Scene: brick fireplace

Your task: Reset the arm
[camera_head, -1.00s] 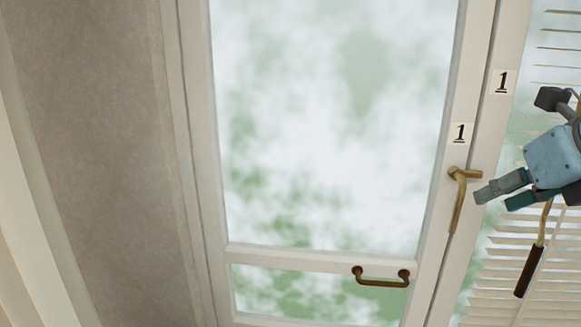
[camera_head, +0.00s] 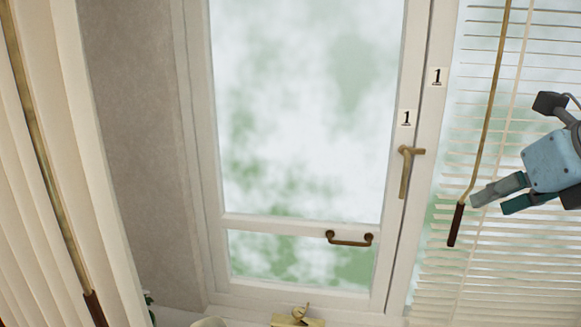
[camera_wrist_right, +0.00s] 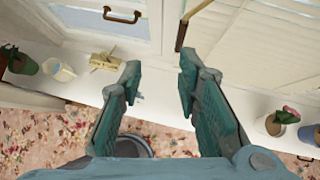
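My right gripper (camera_head: 487,202) is at the right edge of the head view, in front of the blinds and to the right of the brass window handle (camera_head: 405,172). It looks apart from the handle. In the right wrist view, its two teal fingers (camera_wrist_right: 160,68) are spread with nothing between them. My left gripper is in neither view.
The window has a brass pull bar (camera_head: 349,240). White blinds (camera_head: 500,270) with a hanging wand (camera_head: 455,225) are on the right, a cream curtain (camera_head: 75,150) on the left. The sill holds a cup (camera_wrist_right: 60,70) and plants (camera_wrist_right: 22,65), (camera_wrist_right: 284,116).

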